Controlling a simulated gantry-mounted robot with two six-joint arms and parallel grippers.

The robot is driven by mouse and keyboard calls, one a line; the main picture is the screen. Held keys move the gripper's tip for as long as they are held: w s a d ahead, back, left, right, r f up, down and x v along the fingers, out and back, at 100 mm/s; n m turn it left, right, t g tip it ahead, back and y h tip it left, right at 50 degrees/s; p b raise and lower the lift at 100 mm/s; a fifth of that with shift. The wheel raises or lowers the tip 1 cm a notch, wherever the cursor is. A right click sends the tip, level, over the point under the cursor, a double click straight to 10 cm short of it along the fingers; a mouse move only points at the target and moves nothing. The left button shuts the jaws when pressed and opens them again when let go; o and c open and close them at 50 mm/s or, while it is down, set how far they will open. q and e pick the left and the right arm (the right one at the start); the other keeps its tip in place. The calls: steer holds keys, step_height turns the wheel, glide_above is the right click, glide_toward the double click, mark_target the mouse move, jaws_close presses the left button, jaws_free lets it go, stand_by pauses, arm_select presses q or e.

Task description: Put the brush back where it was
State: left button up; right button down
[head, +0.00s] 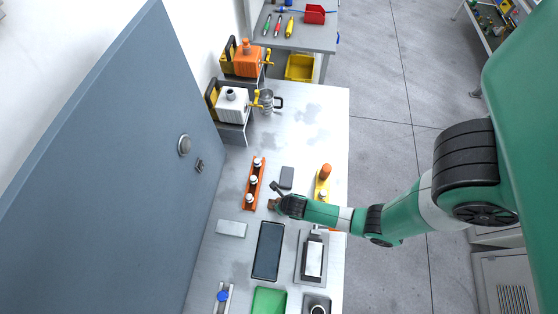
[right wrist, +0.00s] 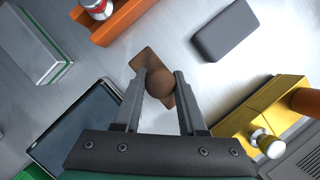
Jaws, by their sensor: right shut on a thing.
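My right gripper (head: 279,203) is over the metal table, just right of the orange rack. In the right wrist view its two fingers (right wrist: 164,78) are shut on a brown object with a rounded knob, which I take to be the brush (right wrist: 147,60). In the head view only a small brown part of the brush (head: 271,204) shows beside the gripper. I cannot tell whether it touches the table. My left gripper is not in view.
The orange rack (head: 249,201) holds several small bottles. A dark grey block (head: 287,177), a yellow holder (head: 318,193), a black tray (head: 268,250) and a light block (head: 231,229) lie around the gripper.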

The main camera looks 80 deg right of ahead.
steer(key=shift+s+a+f, duration=0.1)
steer(key=shift+f, duration=0.4)
steer(key=shift+r, duration=0.2)
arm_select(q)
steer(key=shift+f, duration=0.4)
arm_select(e)
steer(key=shift+f, duration=0.15)
steer(key=c, duration=0.9)
jaws_free()
steer(key=shift+f, duration=0.1)
steer(key=o, duration=0.4)
steer(key=shift+o, duration=0.2)
